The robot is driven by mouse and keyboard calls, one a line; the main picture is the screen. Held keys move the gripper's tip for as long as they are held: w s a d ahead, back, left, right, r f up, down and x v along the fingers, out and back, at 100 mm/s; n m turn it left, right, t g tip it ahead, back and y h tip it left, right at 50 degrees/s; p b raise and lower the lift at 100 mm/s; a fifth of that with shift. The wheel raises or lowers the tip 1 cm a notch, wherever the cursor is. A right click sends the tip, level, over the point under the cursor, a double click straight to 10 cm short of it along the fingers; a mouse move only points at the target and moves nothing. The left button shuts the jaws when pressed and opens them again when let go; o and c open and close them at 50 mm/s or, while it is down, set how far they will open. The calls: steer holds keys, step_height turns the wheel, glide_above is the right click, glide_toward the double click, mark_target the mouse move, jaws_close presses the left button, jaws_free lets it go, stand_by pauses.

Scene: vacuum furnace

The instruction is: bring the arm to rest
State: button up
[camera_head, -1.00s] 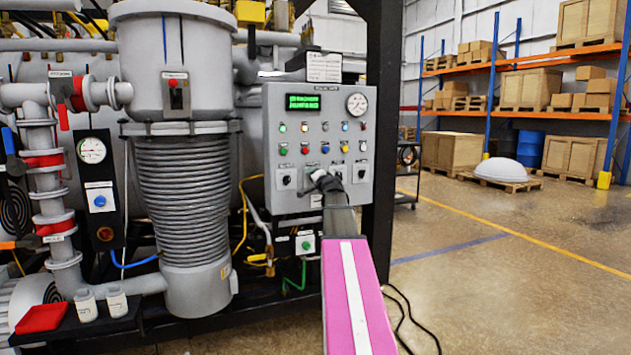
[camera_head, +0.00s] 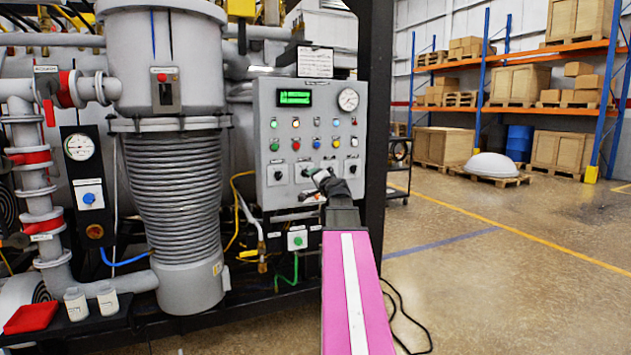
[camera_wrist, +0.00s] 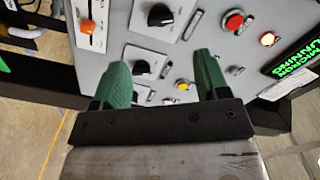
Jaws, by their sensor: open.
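My arm reaches forward with its pink link toward the grey control panel (camera_head: 285,118) on the furnace frame. My gripper (camera_head: 318,176) is just in front of the panel's lower row of black knobs. In the wrist view my gripper (camera_wrist: 161,75) shows two green fingers spread apart with nothing held between them. Black knobs (camera_wrist: 160,15) and a red button (camera_wrist: 233,22) show on the panel beyond the fingers. The fingers overlap the panel in the picture; whether they touch it I cannot tell.
A large grey ribbed pump body (camera_head: 176,190) stands left of the panel. A black post (camera_head: 375,120) rises right of it. A red tray (camera_head: 31,317) and white cups (camera_head: 75,303) sit on a low shelf at lower left. The floor (camera_head: 500,270) at right is open.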

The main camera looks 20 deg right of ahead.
stand_by(0.3)
steer(key=s+a+f+n+g+y, duration=0.25)
steer(key=a+f+n+g, duration=0.2)
steer(key=a+f, duration=0.8)
steer(key=s+a+f+n+g+y, duration=0.25)
steer(key=a+f+g, duration=0.25)
steer(key=a+f, duration=0.75)
steer(key=s+a+f+n+g+h, duration=0.2)
steer(key=s+f+g, duration=0.2)
steer(key=s+f, duration=0.5)
steer(key=s+a+f+n+g+h, duration=0.2)
steer(key=s+a+f+n+g, duration=0.1)
steer(key=s+f, duration=0.6)
step_height(320, 180, down, 5)
steer(key=shift+a+r+g, duration=0.15)
steer(key=shift+r+g, duration=0.05)
steer(key=shift+g, duration=0.55)
